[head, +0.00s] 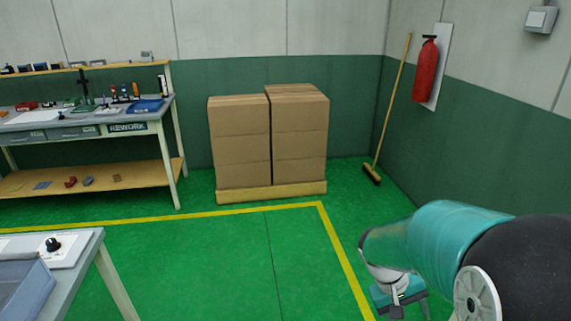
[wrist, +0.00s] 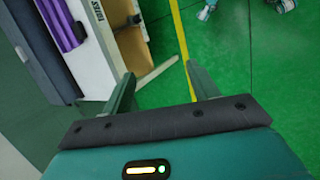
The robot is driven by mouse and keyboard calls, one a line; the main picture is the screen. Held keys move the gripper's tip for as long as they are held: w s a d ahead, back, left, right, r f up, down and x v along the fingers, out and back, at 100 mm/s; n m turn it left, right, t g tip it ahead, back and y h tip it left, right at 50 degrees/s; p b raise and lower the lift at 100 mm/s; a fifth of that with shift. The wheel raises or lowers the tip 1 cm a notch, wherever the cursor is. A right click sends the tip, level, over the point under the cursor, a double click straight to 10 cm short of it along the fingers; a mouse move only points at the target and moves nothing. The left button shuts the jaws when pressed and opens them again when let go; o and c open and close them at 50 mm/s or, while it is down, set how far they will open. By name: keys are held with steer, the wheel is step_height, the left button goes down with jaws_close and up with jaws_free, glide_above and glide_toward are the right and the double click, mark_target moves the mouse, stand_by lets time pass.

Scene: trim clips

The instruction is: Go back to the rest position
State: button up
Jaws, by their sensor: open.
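My gripper shows in the wrist view (wrist: 160,90), with its two fingers spread wide apart and nothing between them. Below and beyond the fingers are the green floor and a yellow floor line. In the head view my teal and black arm is at the lower right, folded downward, with part of the gripper (head: 397,297) at its lower end. The fingertips are hard to make out there. No trim clip can be told apart in either view.
Stacked cartons (head: 268,140) sit on a pallet at the back. A broom (head: 390,115) and a fire extinguisher (head: 425,72) are on the right. The middle floor is clear.

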steer(key=s+a+r+t+y, duration=0.2)
steer(key=s+a+r+t, duration=0.2)
steer(key=a+r, duration=0.2)
steer(key=s+a+r+t+y, duration=0.3)
steer(key=s+a+r+t, duration=0.1)
steer(key=r, duration=0.6)
steer(key=shift+s+a, duration=0.65)
steer(key=shift+a, duration=0.35)
steer(key=shift+r, duration=0.1)
